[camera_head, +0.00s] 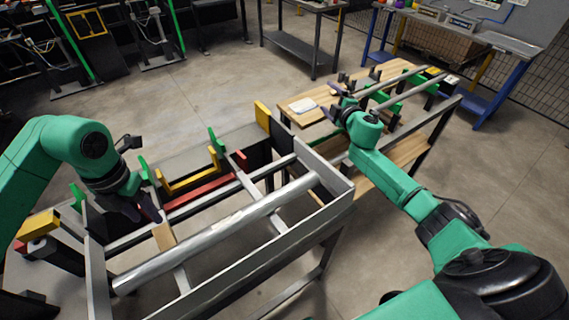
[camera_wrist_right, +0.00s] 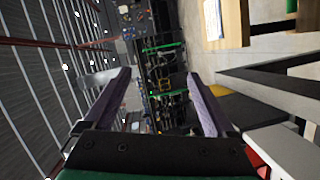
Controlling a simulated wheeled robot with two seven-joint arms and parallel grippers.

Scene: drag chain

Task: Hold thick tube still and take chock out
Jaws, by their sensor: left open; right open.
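The thick grey tube (camera_head: 215,233) lies slantwise across the metal frame in the head view. A small tan wooden block (camera_head: 164,236), which looks like the chock, sits against the tube's far side near its left part. My left gripper (camera_head: 146,214) is open just behind the block, with its dark fingers pointing down; I cannot tell whether they touch it. My right gripper (camera_head: 343,92) is stretched out toward the far wooden-topped bench, away from the tube. In the right wrist view its two purple-grey fingers (camera_wrist_right: 157,85) are wide apart with nothing between them.
The metal frame (camera_head: 270,262) has raised side walls around the tube. Yellow, red and green brackets (camera_head: 190,180) stand behind it. The far bench (camera_head: 408,153) carries thinner rods and green supports. A blue-legged table (camera_head: 490,45) stands at the back right. Open floor (camera_head: 225,75) lies behind.

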